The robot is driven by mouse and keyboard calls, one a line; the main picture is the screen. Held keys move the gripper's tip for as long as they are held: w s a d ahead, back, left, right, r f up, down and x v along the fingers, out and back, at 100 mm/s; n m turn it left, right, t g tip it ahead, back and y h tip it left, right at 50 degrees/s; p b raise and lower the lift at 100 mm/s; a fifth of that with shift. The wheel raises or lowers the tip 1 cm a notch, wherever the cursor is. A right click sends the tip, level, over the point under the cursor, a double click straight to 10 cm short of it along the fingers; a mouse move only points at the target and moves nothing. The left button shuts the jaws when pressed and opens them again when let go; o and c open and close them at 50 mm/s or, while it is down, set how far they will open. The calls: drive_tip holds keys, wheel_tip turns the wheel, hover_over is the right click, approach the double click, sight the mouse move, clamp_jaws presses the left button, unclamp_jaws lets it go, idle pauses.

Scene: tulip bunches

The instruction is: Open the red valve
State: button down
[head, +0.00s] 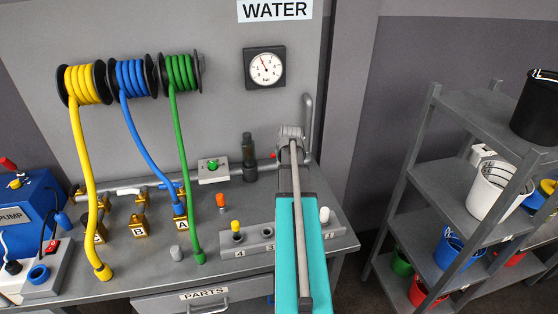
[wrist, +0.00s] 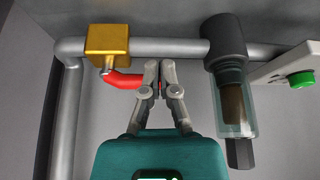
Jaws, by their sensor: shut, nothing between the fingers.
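The red valve shows in the wrist view as a red lever (wrist: 122,80) on a brass body (wrist: 107,43) set in a grey pipe. The lever points right from the body, roughly along the pipe. My gripper (wrist: 160,72) is shut at the lever's right end, with its fingers upright in the picture. The fingers cover that end, and I cannot tell whether they touch it. In the head view my gripper (head: 290,132) is at the back of the bench, and my arm hides most of the valve. A small red bit (head: 273,156) shows left of it.
A clear filter with a dark cap (wrist: 225,38) hangs from the pipe close right of my gripper in the wrist view. Beyond it is a green button (wrist: 301,78). Hoses, a gauge (head: 265,68) and the bench (head: 150,275) are left of my arm; shelves (head: 420,210) stand right.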

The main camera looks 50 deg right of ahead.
drive_tip(key=p+v, duration=0.6)
drive_tip(key=v, duration=0.1)
drive_tip(key=shift+a+r, duration=0.2)
drive_tip(key=shift+a, duration=0.05)
idle(0.7)
drive_tip(key=w+a+n+y, duration=0.15)
drive_tip(key=w+a, duration=0.35)
drive_tip(key=a, duration=0.9)
drive_tip(key=s+a+f+n+g, duration=0.1)
drive_tip(key=a+n+g, duration=0.1)
drive_tip(key=a, duration=1.5)
drive_tip(key=s+a+f+n+g, duration=0.1)
drive_tip(key=s+a+n+g, duration=0.1)
drive_tip(key=a, duration=1.6)
drive_tip(key=shift+s+g+y, duration=0.25)
drive_tip(key=shift+g+y, duration=0.05)
drive_tip(key=shift+y, duration=0.15)
drive_tip(key=shift+a, duration=0.15)
